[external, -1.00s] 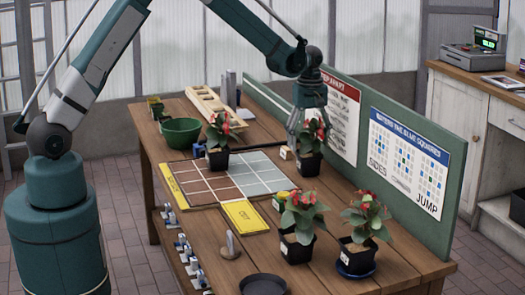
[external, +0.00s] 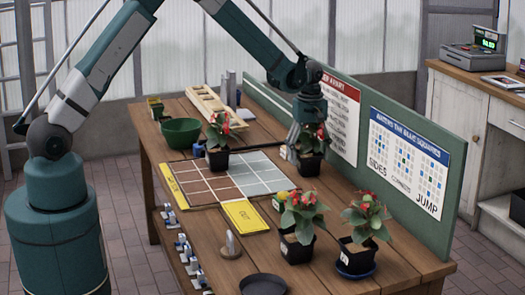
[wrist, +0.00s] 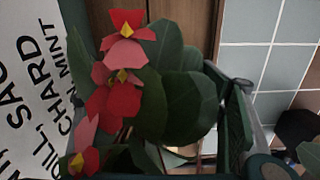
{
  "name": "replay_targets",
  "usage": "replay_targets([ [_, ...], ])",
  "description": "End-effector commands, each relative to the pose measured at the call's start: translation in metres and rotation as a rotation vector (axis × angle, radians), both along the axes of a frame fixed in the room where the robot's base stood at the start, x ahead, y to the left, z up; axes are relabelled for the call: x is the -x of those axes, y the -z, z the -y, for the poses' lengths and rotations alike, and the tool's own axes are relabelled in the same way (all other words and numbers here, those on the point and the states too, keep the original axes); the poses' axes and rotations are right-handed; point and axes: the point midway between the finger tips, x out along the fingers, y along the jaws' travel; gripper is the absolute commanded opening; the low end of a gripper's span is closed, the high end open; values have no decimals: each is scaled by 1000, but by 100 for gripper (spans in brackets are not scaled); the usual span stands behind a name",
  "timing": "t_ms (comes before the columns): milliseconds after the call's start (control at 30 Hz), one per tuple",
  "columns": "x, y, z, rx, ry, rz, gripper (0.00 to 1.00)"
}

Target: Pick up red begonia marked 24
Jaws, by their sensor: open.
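A red-flowered begonia in a black pot (external: 312,165) stands upright on the table near the green board. My gripper (external: 308,137) is open and pointing down over this plant, with its fingers around or beside the foliage. In the wrist view the plant's red and pink flowers (wrist: 112,98) and dark green leaves (wrist: 178,105) fill the middle, close to my gripper. Other red begonias in black pots stand at the grid's far edge (external: 218,160), at the front middle (external: 297,250) and at the front right (external: 356,260). I cannot read the number 24 on any pot.
A brown and grey tile grid (external: 225,182) with a yellow exit plate (external: 243,214) lies left of my gripper. The green board (external: 395,215) with posters runs close along the right.

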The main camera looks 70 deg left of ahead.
Motion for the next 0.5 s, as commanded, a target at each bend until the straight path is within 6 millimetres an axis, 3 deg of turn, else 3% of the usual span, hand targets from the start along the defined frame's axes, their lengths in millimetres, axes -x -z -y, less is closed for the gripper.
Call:
replay_targets([
  [167, 0, 12, 0, 0, 0, 0, 68],
  [500, 0, 12, 0, 0, 0, 0, 68],
])
